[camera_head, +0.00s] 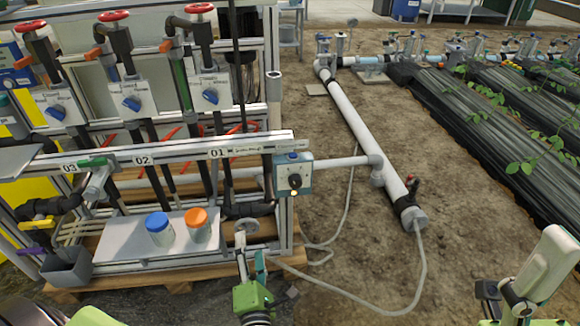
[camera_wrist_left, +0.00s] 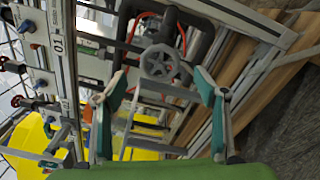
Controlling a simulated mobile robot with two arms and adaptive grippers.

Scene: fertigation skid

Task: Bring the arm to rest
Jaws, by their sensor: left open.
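My left gripper (camera_head: 252,258) is at the lower middle of the head view, in front of the skid's right end. Its green body and teal-padded fingers point toward a grey handwheel (camera_head: 240,232). In the left wrist view, my left gripper (camera_wrist_left: 158,85) has its fingers spread wide with nothing held between them. The handwheel (camera_wrist_left: 160,64) shows beyond and between the fingertips; I cannot tell how much gap there is. Part of my right arm (camera_head: 545,265) shows at the lower right; its gripper state is unclear.
Open soil (camera_head: 470,220) lies beyond.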

